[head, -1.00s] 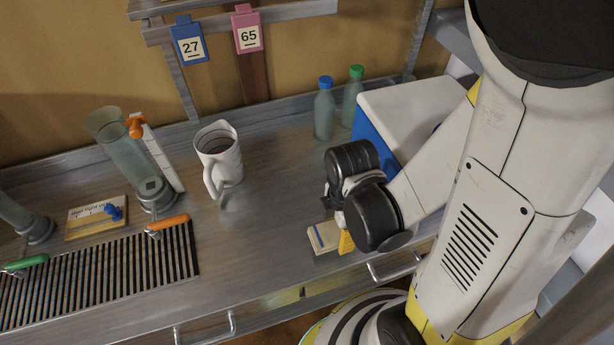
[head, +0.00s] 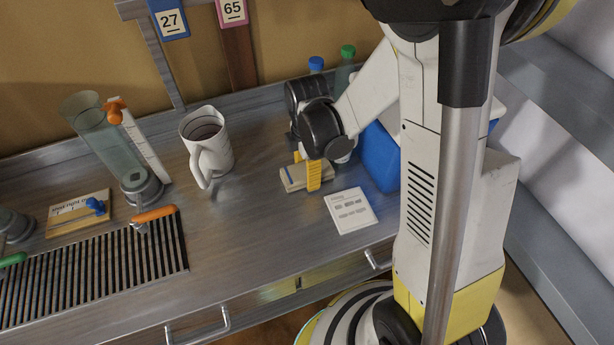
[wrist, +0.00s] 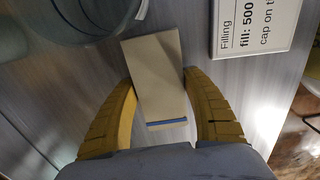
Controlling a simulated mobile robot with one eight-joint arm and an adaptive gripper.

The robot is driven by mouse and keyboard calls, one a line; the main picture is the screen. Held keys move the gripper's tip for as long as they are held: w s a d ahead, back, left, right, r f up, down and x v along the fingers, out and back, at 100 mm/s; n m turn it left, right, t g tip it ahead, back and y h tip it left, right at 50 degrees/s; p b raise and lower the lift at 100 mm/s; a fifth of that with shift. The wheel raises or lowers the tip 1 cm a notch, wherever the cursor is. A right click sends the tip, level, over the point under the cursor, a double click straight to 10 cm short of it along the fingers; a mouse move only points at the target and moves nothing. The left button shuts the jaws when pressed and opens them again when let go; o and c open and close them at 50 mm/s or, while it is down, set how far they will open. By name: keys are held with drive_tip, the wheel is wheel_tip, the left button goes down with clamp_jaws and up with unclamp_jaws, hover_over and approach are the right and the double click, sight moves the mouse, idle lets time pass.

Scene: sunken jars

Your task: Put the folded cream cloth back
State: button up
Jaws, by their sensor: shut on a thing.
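The folded cream cloth (head: 291,181) has a blue stripe near one end. It is between the yellow fingers of my gripper (head: 306,168), over the worktop behind the printed card. In the wrist view the cloth (wrist: 157,75) lies lengthwise between both fingers of my gripper (wrist: 158,82), its blue stripe toward my palm. My gripper is shut on it. I cannot tell whether the cloth touches the worktop.
The printed card (head: 351,210) lies just right of the cloth. A white mug (head: 207,150) stands to the left. Blue-capped (head: 316,65) and green-capped (head: 347,54) bottles stand behind my gripper. A blue box (head: 380,160) is to the right. The worktop's front middle (head: 250,240) is clear.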

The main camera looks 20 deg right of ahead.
drive_tip(key=shift+f, duration=0.1)
drive_tip(key=shift+f, duration=0.15)
drive_tip(key=o, duration=1)
